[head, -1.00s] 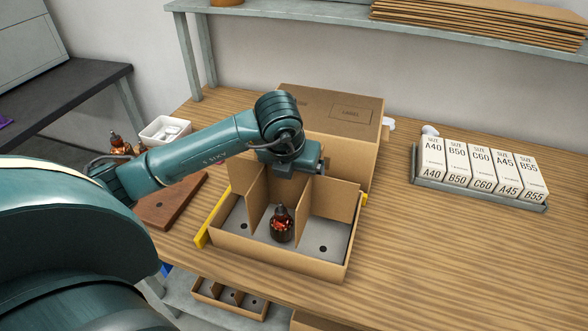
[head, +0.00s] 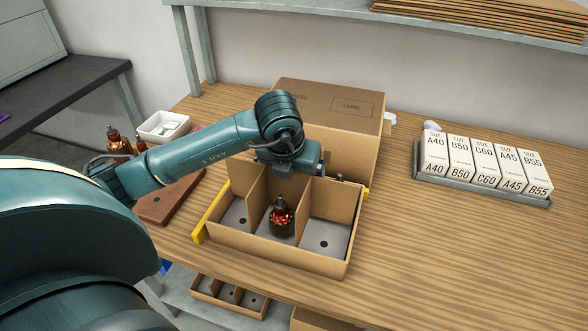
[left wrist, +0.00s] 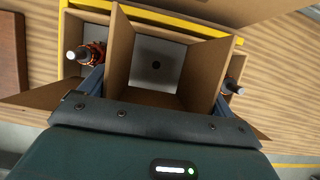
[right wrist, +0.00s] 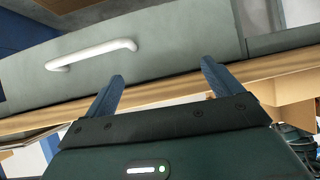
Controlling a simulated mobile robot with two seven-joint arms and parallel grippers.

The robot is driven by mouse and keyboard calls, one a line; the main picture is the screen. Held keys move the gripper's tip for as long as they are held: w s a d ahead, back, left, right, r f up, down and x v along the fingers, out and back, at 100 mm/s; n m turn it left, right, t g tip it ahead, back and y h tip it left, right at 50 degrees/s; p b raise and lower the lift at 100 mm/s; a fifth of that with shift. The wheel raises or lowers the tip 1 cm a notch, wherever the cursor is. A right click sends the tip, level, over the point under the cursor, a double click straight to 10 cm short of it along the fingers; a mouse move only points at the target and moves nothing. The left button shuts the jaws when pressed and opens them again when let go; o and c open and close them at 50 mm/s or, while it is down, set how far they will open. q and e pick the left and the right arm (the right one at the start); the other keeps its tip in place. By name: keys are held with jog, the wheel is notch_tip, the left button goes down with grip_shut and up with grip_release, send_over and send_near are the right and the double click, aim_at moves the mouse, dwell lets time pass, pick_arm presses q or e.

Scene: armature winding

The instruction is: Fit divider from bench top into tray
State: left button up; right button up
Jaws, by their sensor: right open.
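The cardboard divider (head: 257,188) has upright crossing panels and stands down inside the tray (head: 275,254). It also shows in the left wrist view (left wrist: 118,50). My left gripper (head: 290,170) is over the divider, with its fingers outside two of the panels and against them, holding it. I cannot tell whether the divider touches the tray floor. A copper-wound armature (head: 281,216) stands in the front middle compartment. The left wrist view shows an armature (left wrist: 85,55) and another armature (left wrist: 232,86) either side of an empty compartment. My right gripper (right wrist: 163,85) is open and empty.
A closed carton (head: 335,105) stands right behind the tray. Yellow strips (head: 208,214) flank the tray. A brown block (head: 168,203) and white bin (head: 163,127) are at left, a rack of labelled boxes (head: 480,185) at right. The right front bench is clear.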

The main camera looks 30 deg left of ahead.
pick_arm(q)
jog(key=shift+o, duration=1)
pick_arm(e)
jog(key=shift+f, duration=0.1)
pick_arm(q)
jog(key=v, duration=1.3)
jog(key=shift+s, duration=0.15)
pick_arm(e)
jog(key=shift+w+a+r+y, duration=0.15)
jog(key=shift+a+r, duration=0.15)
jog(key=shift+r, duration=0.2)
jog(key=shift+a+r+y, duration=0.15)
jog(key=shift+a+r, duration=0.1)
jog(key=shift+r, duration=0.2)
jog(key=shift+f, duration=0.1)
pick_arm(q)
jog(key=p+v, duration=0.4)
jog(key=v, duration=0.9)
pick_arm(e)
jog(key=shift+s+d+r+h, duration=0.1)
jog(key=shift+d+r+h, duration=0.15)
jog(key=shift+d, duration=0.2)
jog(key=shift+s+d+r+h, duration=0.15)
jog(key=shift+d+h, duration=0.1)
jog(key=shift+d, duration=0.2)
